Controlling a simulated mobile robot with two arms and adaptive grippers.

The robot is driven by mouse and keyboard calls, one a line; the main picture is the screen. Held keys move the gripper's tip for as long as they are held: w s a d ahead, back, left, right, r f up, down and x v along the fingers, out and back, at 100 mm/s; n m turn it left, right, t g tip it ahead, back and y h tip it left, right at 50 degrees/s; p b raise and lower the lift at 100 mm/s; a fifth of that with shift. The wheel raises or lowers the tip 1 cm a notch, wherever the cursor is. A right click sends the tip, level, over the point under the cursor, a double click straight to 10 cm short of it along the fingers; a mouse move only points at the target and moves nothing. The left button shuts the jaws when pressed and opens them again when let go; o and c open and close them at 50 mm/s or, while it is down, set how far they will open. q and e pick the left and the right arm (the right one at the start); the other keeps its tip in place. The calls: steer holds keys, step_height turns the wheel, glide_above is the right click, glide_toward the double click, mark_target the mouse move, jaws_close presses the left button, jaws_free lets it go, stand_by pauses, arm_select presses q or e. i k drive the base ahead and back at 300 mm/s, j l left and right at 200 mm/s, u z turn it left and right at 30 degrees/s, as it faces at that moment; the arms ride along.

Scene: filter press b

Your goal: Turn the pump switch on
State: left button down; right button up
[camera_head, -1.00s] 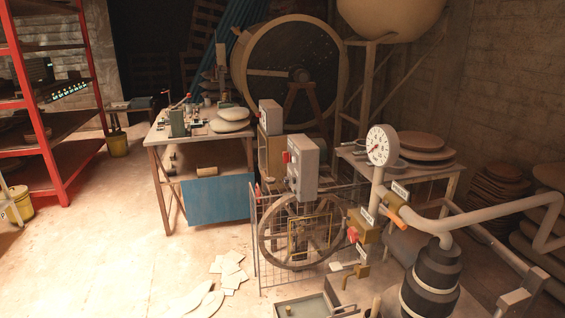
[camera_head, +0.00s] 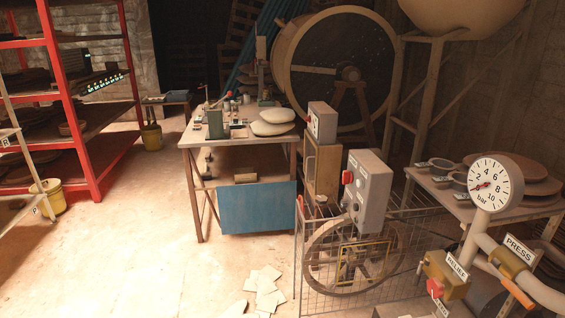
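Two grey control boxes could carry the pump switch; I cannot read which one is for the pump. The nearer grey box (camera_head: 375,198) stands above a caged wheel and has a red switch (camera_head: 347,177) on its left side and several small round controls on its front. The smaller grey box (camera_head: 322,122) sits behind it on a wooden cabinet, with a red part (camera_head: 309,120) on its left face. The position of either switch is too small to tell. Neither of my grippers is in view.
A wire cage (camera_head: 310,265) around a spoked wheel (camera_head: 318,258) stands below the nearer box. A pressure gauge (camera_head: 495,182) and pipes with PRESS and RELIEF labels are at right. A workbench (camera_head: 190,143) with a blue panel stands left of the boxes. The floor at left (camera_head: 130,260) is mostly clear.

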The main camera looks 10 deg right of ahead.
mark_target(347, 177)
steer(key=i+j, duration=0.1)
steer(key=i, duration=0.75)
steer(key=i+j+u, duration=0.1)
steer(key=i, duration=0.8)
steer(key=i+z, duration=0.4)
steer(key=i+j+z, duration=0.15)
steer(key=z, duration=0.3)
steer(key=i+j+z, duration=0.2)
steer(key=z, duration=0.2)
steer(key=i+j+z, duration=0.2)
steer(key=j+z, duration=0.25)
steer(key=l, duration=0.1)
